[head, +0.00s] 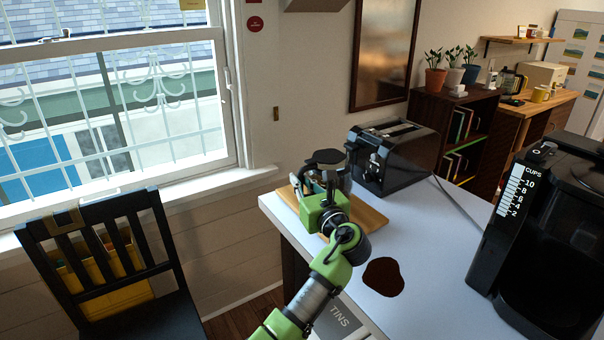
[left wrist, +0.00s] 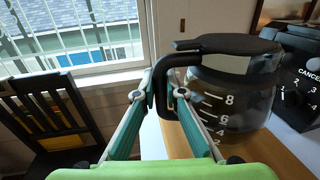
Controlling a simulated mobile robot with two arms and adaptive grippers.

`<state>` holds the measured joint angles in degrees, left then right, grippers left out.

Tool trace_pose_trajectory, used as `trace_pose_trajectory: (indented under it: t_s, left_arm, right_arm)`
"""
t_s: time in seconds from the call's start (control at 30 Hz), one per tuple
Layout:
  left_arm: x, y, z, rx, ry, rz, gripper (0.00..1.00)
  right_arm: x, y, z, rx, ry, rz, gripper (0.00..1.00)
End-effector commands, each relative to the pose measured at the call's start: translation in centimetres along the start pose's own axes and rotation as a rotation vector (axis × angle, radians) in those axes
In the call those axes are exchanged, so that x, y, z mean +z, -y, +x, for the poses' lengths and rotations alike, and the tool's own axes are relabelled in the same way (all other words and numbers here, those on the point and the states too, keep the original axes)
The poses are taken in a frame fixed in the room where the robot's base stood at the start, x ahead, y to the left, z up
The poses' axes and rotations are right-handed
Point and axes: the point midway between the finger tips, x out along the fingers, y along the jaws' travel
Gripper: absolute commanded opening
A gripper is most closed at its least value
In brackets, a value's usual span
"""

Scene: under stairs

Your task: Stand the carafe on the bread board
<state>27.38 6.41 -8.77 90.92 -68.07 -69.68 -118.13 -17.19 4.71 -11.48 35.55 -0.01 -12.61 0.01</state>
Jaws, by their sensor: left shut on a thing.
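The carafe (left wrist: 235,95) has a black lid, a black handle and clear glass with white level marks. It is upright at the bread board in the left wrist view. In the head view the carafe's lid (head: 325,157) shows above my left gripper (head: 316,186). My left gripper is shut on the carafe's handle, which also shows between its fingers in the left wrist view (left wrist: 160,88). The wooden bread board (head: 369,216) lies on the white table, partly behind my gripper. The carafe's base is hidden, so I cannot tell whether it touches the board. My right gripper is out of view.
A black toaster (head: 395,155) stands just behind the board. A black coffee maker (head: 545,235) is at the table's right. A dark brown patch (head: 383,277) lies on the white table (head: 440,245). A black chair (head: 110,260) stands left, below the window.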

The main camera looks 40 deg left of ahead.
Motion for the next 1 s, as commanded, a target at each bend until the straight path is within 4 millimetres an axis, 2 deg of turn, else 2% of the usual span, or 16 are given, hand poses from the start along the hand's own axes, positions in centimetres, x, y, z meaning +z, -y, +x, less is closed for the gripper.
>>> trace_pose_trajectory:
  t_s: [0.17, 0.53, 0.57, 0.6, 1.0]
  left_arm:
    - [-0.9, 0.0, 0.0, -0.002, 0.009, -0.007, 0.00]
    - [-1.2, 0.0, 0.0, -0.002, 0.009, -0.007, 0.00]
    - [-1.7, 0.0, 0.0, -0.001, 0.001, 0.000, 0.18]
    - [-1.7, 0.0, 0.0, 0.000, 0.001, 0.000, 0.27]
    - [-1.4, 0.0, -0.2, -0.001, 0.000, -0.001, 0.27]
  right_arm:
    - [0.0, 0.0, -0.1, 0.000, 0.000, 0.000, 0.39]
    - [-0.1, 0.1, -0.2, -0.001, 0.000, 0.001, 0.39]
    - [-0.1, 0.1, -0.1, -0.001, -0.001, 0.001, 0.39]
    - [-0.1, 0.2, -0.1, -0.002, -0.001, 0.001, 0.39]
    - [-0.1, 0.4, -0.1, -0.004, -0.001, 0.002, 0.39]
